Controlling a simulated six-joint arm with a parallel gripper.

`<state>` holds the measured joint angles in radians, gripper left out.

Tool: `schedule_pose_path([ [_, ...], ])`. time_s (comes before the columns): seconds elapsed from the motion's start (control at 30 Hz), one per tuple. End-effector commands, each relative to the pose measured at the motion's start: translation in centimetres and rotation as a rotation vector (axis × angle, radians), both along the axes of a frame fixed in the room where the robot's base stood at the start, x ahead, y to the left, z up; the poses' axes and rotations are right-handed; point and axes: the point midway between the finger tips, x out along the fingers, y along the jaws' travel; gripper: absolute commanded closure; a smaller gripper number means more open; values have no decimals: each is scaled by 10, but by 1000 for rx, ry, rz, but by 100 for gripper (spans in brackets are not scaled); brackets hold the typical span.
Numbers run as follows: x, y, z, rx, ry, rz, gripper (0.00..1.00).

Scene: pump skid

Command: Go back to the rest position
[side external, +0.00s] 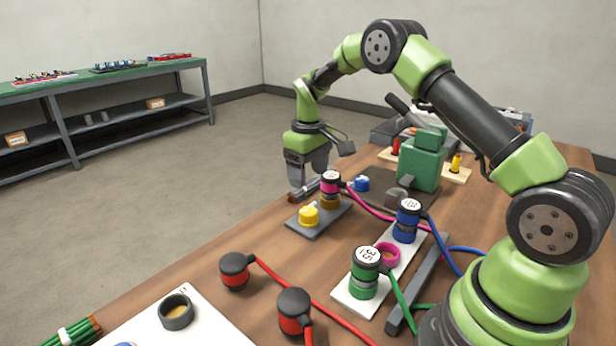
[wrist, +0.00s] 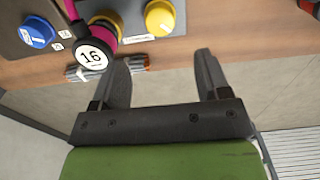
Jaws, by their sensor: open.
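My gripper (side external: 309,170) hangs from the green arm at the far left edge of the wooden table, pointing down. In the wrist view my gripper (wrist: 165,78) has its two dark fingers apart with nothing between them. Past the fingertips are a magenta-ringed connector (wrist: 96,52) marked 16, a yellow knob (wrist: 160,17) and a blue knob (wrist: 37,32). In the side view the magenta connector (side external: 331,183) stands on a grey plate beside the yellow knob (side external: 308,215). No marker for the rest position shows.
A small bundle (side external: 305,190) lies at the table edge near my gripper. A green pump (side external: 420,162), a blue connector (side external: 407,220), a green connector (side external: 365,272) and red-cabled black-capped plugs (side external: 235,270) stand on the table. Cables cross the table. A green-topped bench (side external: 105,75) stands apart.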

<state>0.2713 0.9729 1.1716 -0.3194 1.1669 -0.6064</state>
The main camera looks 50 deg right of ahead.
Motion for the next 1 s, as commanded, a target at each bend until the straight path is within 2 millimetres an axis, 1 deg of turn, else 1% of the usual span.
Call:
schedule_pose_path([
  [0.07, 0, 2, 7, 0, -10, -4, 31],
  [0.13, -2, 7, 21, 1, -30, -14, 31],
  [0.17, -3, 10, 29, 1, -44, -20, 31],
  [0.27, -13, 25, 67, 7, -99, -49, 31],
  [0.3, -19, 32, 83, 12, -126, -64, 31],
  [0.4, -40, 51, 121, 28, -192, -102, 31],
  [0.47, -54, 61, 140, 41, -230, -126, 31],
  [0.5, -65, 68, 152, 51, -256, -141, 31],
  [0.57, -83, 78, 168, 67, -294, -164, 31],
  [0.6, -95, 85, 176, 80, -319, -178, 31],
  [0.67, -115, 94, 188, 98, -358, -201, 31],
  [0.7, -128, 100, 194, 113, -380, -215, 31],
  [0.77, -149, 108, 200, 136, -417, -238, 31],
  [0.8, -162, 113, 204, 152, -441, -252, 31],
  [0.9, -195, 123, 206, 195, -493, -287, 31],
  [1.0, -221, 130, 203, 235, -537, -316, 31],
])
